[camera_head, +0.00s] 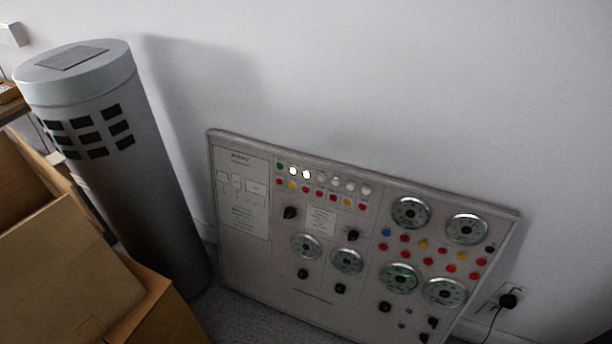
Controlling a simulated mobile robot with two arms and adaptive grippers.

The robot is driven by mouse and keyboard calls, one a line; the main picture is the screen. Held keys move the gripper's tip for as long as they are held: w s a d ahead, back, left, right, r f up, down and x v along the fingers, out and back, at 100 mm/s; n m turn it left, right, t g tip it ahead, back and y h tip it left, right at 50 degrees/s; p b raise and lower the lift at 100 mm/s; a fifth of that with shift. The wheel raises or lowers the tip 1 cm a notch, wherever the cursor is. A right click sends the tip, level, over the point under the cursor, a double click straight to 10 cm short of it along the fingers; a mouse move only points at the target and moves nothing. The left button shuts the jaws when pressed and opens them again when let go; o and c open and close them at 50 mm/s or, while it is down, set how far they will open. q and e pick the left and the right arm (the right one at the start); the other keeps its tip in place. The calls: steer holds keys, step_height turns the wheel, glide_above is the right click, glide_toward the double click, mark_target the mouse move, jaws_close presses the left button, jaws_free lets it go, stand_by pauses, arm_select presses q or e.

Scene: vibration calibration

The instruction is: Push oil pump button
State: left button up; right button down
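A grey control panel (265,270) leans or stands against the white wall in the head view, tilted in the picture. Its upper left part carries a row of small lamps, with two white ones (299,173) glowing and a green one (280,166) at the left end. Below them is a row of red and yellow buttons (318,194). More coloured buttons (428,262) sit among the round gauges (410,212) on the right. The labels are too small to read, so I cannot tell which is the oil pump button. Neither of my grippers is in view.
A tall grey cylinder (140,180) with dark square openings stands left of the panel. Open cardboard boxes (70,270) fill the lower left. A black plug with a cable (508,301) is in a wall socket at the lower right.

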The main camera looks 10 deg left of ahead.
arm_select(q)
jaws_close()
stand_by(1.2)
